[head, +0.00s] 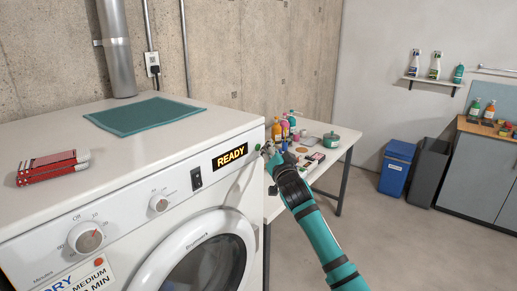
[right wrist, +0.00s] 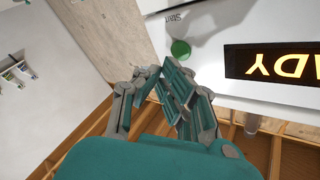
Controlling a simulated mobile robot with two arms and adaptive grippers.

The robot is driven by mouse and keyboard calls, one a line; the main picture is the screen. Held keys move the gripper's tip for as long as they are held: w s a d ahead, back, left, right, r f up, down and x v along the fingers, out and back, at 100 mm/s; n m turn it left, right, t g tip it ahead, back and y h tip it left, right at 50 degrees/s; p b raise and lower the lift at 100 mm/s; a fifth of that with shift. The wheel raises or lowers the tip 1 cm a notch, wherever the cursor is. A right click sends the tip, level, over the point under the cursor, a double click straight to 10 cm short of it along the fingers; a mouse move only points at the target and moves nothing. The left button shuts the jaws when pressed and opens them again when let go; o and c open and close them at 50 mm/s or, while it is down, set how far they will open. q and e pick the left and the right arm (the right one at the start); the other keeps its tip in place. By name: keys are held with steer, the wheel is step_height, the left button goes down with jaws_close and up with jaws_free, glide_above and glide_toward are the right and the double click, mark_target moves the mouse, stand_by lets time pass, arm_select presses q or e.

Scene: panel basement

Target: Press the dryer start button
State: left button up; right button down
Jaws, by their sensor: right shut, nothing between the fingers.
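The white dryer (head: 120,175) stands at the left, its lit display (head: 230,156) reading READY. The round green start button (head: 257,147) is at the right end of its front panel. In the right wrist view the green button (right wrist: 180,48) shows beside a "Start" label, just beyond my fingertips. My right gripper (head: 267,150) is shut and empty, close to the button; I cannot tell whether it touches it. In the right wrist view my right fingers (right wrist: 160,75) point towards the panel. My left gripper is not in view.
A teal cloth (head: 145,116) and red-and-white items (head: 53,166) lie on the dryer. A white table (head: 325,160) with bottles and a green pot (head: 331,140) stands right behind my right arm. Blue (head: 396,167) and dark bins (head: 428,172) stand farther right. Open floor lies at the right.

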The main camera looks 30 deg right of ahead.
steer(key=shift+w, duration=0.1)
stand_by(0.7)
steer(key=shift+w+a, duration=0.2)
steer(key=shift+w, duration=0.1)
